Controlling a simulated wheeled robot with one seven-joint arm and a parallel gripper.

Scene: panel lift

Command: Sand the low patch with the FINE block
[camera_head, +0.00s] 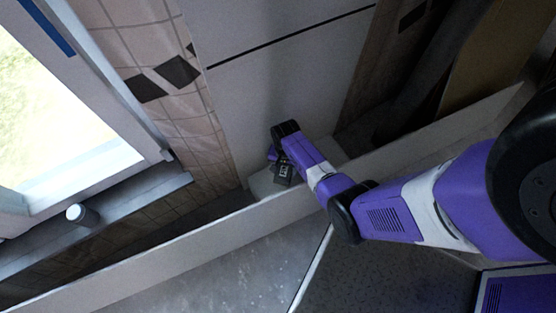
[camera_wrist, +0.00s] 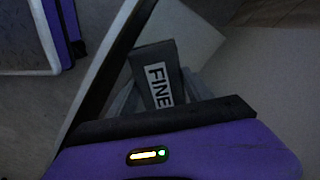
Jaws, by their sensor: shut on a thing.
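A dark grey block with a white label reading FINE (camera_wrist: 158,75) is in my gripper in the wrist view. In the head view the block (camera_head: 284,171) shows at the end of my purple arm, low in front of the pale wall panel. My gripper (camera_head: 278,157) is shut on it; the fingers are mostly hidden in the head view. A paler patch (camera_head: 259,186) lies just below and left of the block, low on the panel. It also shows behind the block in the wrist view (camera_wrist: 190,30). I cannot tell whether the block touches it.
A long pale board (camera_head: 200,243) runs across in front of the wall, below my arm. A bright window (camera_head: 50,120) with a sill is at the left, and a small white cylinder (camera_head: 80,214) stands on the sill. Tiled strips flank the wall panel (camera_head: 270,80).

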